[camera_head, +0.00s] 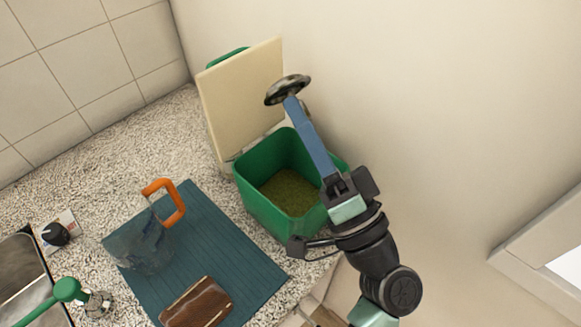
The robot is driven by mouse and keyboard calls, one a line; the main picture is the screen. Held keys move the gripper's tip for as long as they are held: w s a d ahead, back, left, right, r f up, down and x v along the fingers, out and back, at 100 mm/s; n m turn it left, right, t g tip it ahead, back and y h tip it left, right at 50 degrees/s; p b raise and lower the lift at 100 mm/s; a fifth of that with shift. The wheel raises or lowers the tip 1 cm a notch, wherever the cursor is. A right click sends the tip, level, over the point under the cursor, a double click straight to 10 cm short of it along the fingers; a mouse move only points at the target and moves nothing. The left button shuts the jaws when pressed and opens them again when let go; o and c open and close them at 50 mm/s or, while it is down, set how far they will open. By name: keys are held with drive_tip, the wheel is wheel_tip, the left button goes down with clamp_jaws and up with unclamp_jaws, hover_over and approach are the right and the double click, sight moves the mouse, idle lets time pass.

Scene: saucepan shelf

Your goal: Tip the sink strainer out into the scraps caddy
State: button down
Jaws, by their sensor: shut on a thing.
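The sink strainer (287,88) is a small dark metal disc with a shiny rim, held tilted at the end of my gripper (297,105). The long blue fingers of my gripper are shut on it. In the picture, the strainer is over the caddy's raised lid, above the back right of the opening; its exact height is hard to judge. Whether scraps are in it cannot be told. The scraps caddy (257,208) is a green bin with its cream-faced lid (240,95) standing open. Greenish-brown matter covers its floor. My gripper hides part of its right side.
A blue-green mat (238,262) holds a clear jug (142,243) with an orange handle and a brown wooden item (198,304). A sink (22,265) and a green-handled item (67,289) are at lower left. A wall rises behind the caddy.

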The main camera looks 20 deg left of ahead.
drive_tip(key=shift+s+r+t+y+b, duration=0.1)
drive_tip(key=shift+r+t+y+b, duration=0.7)
drive_tip(key=shift+b, duration=1.55)
drive_tip(key=shift+r+g, duration=0.3)
drive_tip(key=shift+r, duration=0.25)
